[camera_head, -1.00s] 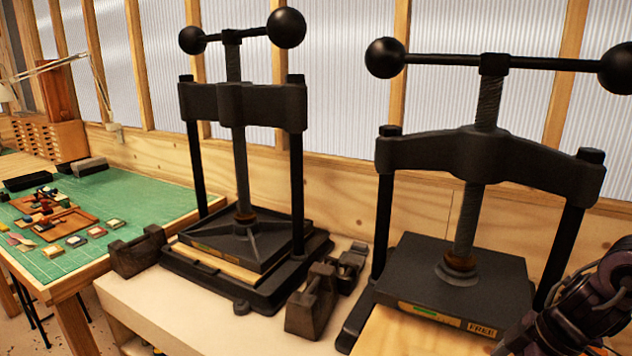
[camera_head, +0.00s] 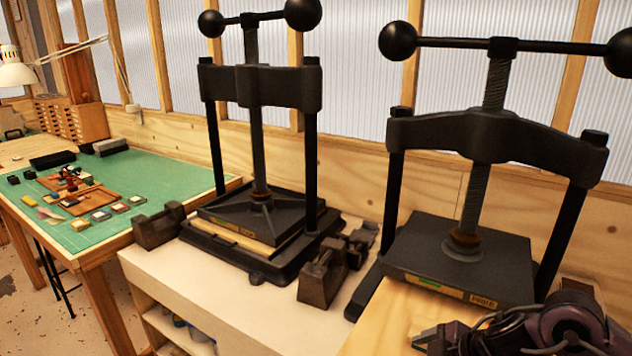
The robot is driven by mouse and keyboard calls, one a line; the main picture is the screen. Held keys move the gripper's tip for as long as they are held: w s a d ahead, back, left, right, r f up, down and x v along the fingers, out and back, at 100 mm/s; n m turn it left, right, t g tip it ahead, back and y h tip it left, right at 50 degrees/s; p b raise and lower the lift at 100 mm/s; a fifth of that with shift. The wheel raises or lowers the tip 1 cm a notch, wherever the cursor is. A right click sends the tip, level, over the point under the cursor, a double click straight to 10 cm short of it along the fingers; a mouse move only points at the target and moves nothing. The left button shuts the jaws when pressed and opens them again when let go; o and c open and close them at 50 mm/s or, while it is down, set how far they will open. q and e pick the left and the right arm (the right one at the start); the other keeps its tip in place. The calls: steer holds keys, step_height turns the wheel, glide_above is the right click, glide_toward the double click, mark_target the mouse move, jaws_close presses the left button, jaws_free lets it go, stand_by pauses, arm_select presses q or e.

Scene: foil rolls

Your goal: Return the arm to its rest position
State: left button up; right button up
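My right arm comes in at the lower right, and its gripper (camera_head: 428,338) points left over the pale wooden board in front of the right press (camera_head: 460,270). Only part of this gripper shows at the bottom edge, so I cannot tell whether it is open or shut. I see nothing held in it. My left gripper is out of view.
A second black press (camera_head: 262,222) stands left on the pale bench (camera_head: 150,270). Dark weights (camera_head: 158,226) (camera_head: 322,278) sit beside it. A green mat (camera_head: 150,180) with small blocks and wooden trays covers the left table. The wooden wall is close behind.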

steer(key=a+m+t, duration=0.3)
steer(key=a+t, duration=0.1)
steer(key=a, duration=0.7)
steer(key=s+d+f+m+g+h, duration=0.35)
steer(key=s+d+m, duration=0.2)
steer(key=s, duration=0.25)
steer(key=s+d+f+m+g+h, duration=0.2)
steer(key=s+d+f+m, duration=0.35)
steer(key=s, duration=0.25)
step_height(320, 180, down, 33)
steer(key=s+n+g+b, duration=0.1)
steer(key=s+b, duration=0.1)
steer(key=b, duration=0.1)
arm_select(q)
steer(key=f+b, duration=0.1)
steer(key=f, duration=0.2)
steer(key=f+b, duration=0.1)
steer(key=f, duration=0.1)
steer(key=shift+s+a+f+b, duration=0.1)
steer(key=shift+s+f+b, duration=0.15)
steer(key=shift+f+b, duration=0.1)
arm_select(e)
steer(key=s+d+f, duration=0.2)
steer(key=s+f, duration=0.8)
steer(key=s+d+f+g, duration=0.1)
steer(key=s+f, duration=0.8)
steer(key=f, duration=0.1)
steer(key=shift+s+d+f, duration=0.25)
steer(key=shift+s+d, duration=0.1)
steer(key=shift+d, duration=0.05)
